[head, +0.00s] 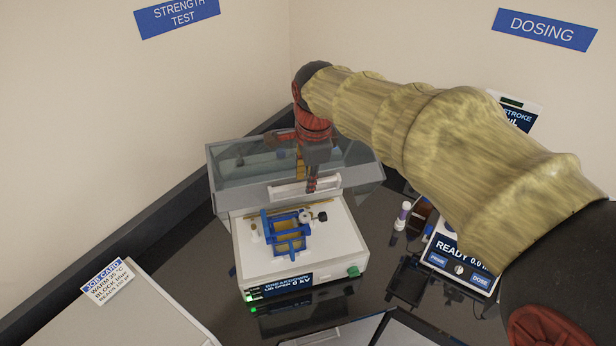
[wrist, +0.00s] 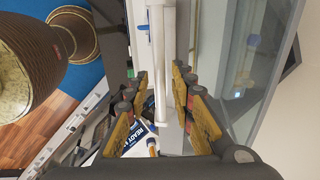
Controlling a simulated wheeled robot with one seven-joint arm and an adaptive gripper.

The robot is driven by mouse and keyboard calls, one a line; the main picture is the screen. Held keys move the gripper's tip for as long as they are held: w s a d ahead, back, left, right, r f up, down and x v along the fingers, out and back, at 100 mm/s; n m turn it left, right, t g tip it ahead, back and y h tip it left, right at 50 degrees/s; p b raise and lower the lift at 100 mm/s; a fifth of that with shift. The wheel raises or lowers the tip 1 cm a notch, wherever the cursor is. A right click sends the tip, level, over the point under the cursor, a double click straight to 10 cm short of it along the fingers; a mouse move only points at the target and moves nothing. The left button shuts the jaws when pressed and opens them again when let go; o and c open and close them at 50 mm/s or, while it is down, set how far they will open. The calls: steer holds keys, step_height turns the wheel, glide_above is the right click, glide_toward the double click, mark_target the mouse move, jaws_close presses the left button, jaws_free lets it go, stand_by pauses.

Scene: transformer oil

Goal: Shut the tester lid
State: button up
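The tester (head: 345,245) is a white box with a small front display that ends in 0 kV. Its clear grey lid (head: 235,185) stands raised and tilted back at the rear; it also shows in the wrist view (wrist: 250,75). A white bar handle (head: 288,191) runs along the lid. My gripper (head: 312,184) points down at the handle. In the wrist view my gripper (wrist: 159,76) has its fingers apart, one on each side of the white bar (wrist: 158,50), with gaps visible on both sides. A blue-framed cell (head: 289,243) sits on the tester's top.
A dosing unit (head: 458,262) and a small white-and-purple bottle (head: 402,216) stand right of the tester. A job card (head: 107,281) lies on a pale surface at left. A dark ledge (head: 120,248) runs along the wall. My arm crosses the upper right.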

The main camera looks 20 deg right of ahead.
jaws_close()
stand_by(0.7)
